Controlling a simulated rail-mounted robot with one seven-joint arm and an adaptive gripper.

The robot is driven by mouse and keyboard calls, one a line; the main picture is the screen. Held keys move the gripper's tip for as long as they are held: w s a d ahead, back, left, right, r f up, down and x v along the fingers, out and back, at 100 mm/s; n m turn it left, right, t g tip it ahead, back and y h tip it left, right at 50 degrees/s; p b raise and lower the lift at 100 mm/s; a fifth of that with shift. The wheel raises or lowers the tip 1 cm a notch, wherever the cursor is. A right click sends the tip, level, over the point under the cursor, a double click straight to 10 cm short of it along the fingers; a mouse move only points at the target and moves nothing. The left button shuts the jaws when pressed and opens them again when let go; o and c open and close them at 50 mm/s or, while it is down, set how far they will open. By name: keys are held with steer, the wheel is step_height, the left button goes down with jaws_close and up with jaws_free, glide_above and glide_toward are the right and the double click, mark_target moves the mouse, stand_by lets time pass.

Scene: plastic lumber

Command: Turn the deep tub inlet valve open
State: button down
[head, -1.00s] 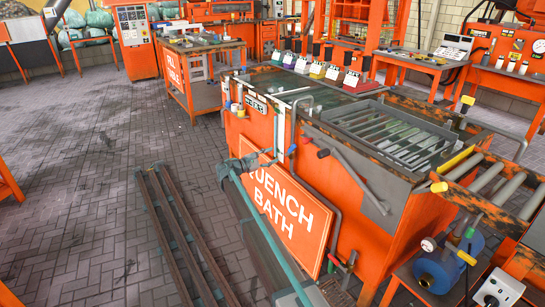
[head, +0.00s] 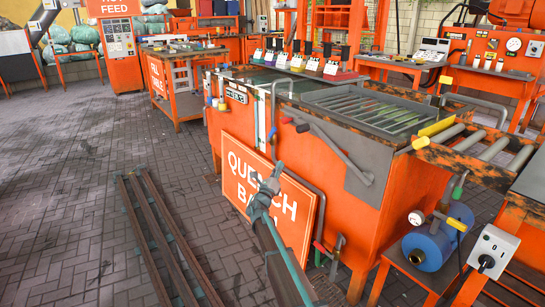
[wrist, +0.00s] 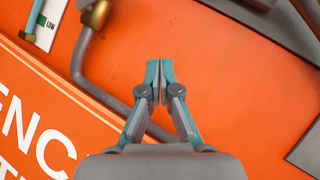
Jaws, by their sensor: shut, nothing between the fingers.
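The orange quench bath (head: 235,135) fills the middle of the head view and is the tub here. My gripper (head: 277,170) is in front of its side wall, before the "QUENCH BATH" sign (head: 240,180). In the wrist view my gripper (wrist: 159,75) has its fingertips together, with nothing between them. A grey bent pipe (wrist: 80,62) with a brass fitting (wrist: 96,14) runs up beside the fingers. Small red (head: 287,120) and dark (head: 302,128) handle ends show on the bath's upper front. I cannot tell which part is the inlet valve.
Long dark rails (head: 150,235) lie on the floor at left. A blue tank (head: 435,245) with a gauge (head: 416,218) stands at right. A roller conveyor (head: 460,145) adjoins the bath. A level plate marked "LOW" (wrist: 45,25) is at the wrist view's upper left.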

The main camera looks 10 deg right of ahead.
steer(key=a+n+t+y, duration=0.2)
steer(key=a+n+y, duration=0.1)
steer(key=n, duration=0.3)
steer(key=n+b, duration=0.1)
steer(key=b, duration=0.3)
glide_toward(271, 135)
steer(key=shift+w+d+r, duration=1.75)
steer(key=shift+w+d, duration=0.35)
steer(key=shift+w, duration=0.25)
steer(key=shift+y, duration=0.3)
steer(key=shift+a+r+n, duration=0.1)
steer(key=shift+r+n, duration=0.05)
steer(key=shift+n, duration=0.15)
